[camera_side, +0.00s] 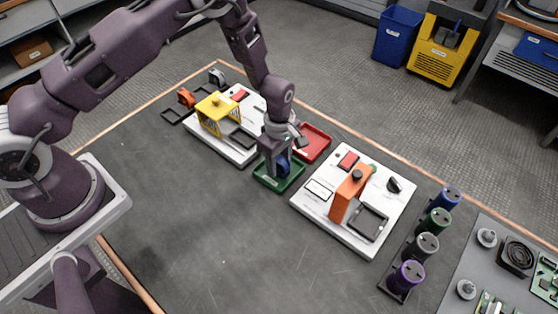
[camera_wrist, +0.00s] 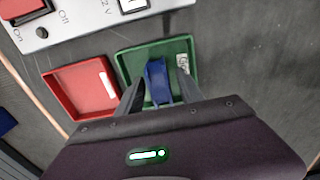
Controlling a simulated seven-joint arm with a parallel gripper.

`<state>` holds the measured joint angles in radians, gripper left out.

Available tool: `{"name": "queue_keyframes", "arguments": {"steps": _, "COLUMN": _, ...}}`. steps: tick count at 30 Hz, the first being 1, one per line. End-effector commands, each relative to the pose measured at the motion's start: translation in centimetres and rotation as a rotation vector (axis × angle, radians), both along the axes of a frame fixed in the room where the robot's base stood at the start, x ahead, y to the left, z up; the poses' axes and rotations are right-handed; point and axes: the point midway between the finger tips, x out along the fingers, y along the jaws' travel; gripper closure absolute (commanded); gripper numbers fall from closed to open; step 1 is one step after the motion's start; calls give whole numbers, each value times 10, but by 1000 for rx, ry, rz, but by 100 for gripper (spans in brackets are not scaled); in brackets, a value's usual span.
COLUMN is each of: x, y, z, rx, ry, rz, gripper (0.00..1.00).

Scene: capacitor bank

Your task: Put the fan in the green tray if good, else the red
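A blue part (camera_side: 284,163) is at the green tray (camera_side: 268,181), between the fingers of my gripper (camera_side: 279,158); I take it for the fan, though its shape is partly hidden. In the wrist view the blue part (camera_wrist: 157,80) stands narrow and slightly tilted over the floor of the green tray (camera_wrist: 128,62). My gripper (camera_wrist: 160,78) has a finger on each side of it, and narrow gaps seem to show, so the fingers look open around it. The red tray (camera_side: 314,143) is empty and also shows in the wrist view (camera_wrist: 80,90).
A white board with an orange stand (camera_side: 345,195) is right of the trays. Another with a yellow frame (camera_side: 213,118) is at the left. A rack of coloured cylinders (camera_side: 426,243) and a panel with a black round-faced part (camera_side: 517,256) are further right. The mat's front is clear.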

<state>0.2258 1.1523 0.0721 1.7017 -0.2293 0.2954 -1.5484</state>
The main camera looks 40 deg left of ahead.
Motion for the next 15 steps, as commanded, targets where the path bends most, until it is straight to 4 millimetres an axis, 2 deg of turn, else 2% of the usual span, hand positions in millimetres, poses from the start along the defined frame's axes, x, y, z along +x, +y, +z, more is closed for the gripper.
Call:
{"name": "queue_keyframes", "arguments": {"steps": 5, "x": 0, "y": 0, "z": 2, "rx": 0, "ry": -1, "rz": 0, "gripper": 56}}
{"name": "queue_keyframes", "arguments": {"steps": 8, "x": 1, "y": 0, "z": 12, "rx": 0, "ry": -2, "rz": 0, "gripper": 56}}
{"name": "queue_keyframes", "arguments": {"steps": 15, "x": 1, "y": 0, "z": 70, "rx": 0, "ry": -6, "rz": -1, "gripper": 56}}
